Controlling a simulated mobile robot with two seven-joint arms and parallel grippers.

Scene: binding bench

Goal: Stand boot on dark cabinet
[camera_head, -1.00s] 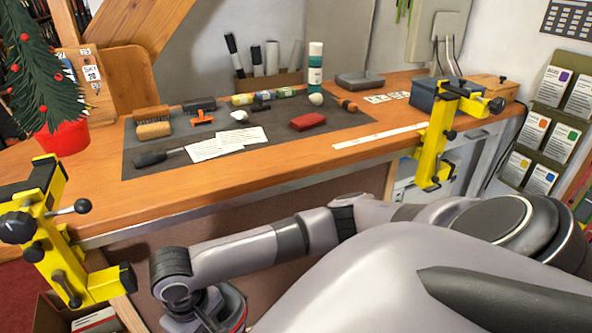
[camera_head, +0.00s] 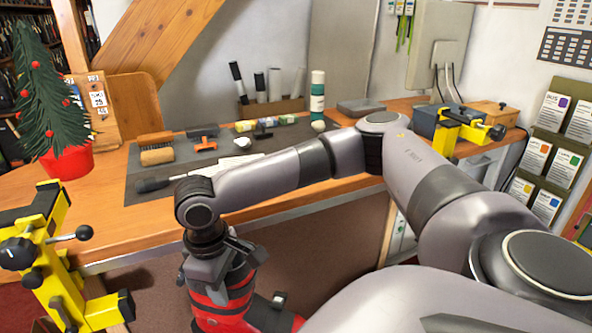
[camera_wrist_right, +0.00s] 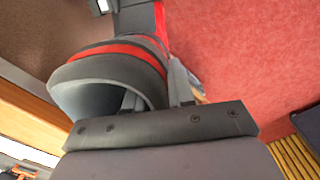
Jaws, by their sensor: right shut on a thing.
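The boot (camera_head: 222,292), red with dark grey bands, hangs in front of the bench in the head view. My right gripper (camera_head: 222,266) points down and is shut on the boot's upper part. In the right wrist view the boot (camera_wrist_right: 112,78) shows its open dark grey top, with the gripper (camera_wrist_right: 155,100) at its rim; its foot part is mostly hidden. I cannot make out the dark cabinet for certain; a dark edge shows at the right of the wrist view. My left gripper is not in view.
The wooden bench (camera_head: 120,228) holds a dark mat with brushes and tools, behind my right arm. Yellow clamps (camera_head: 50,265) sit at its left and right (camera_head: 455,130). A small tree in a red pot (camera_head: 66,162) stands at left. Red floor (camera_wrist_right: 235,50) shows in the wrist view.

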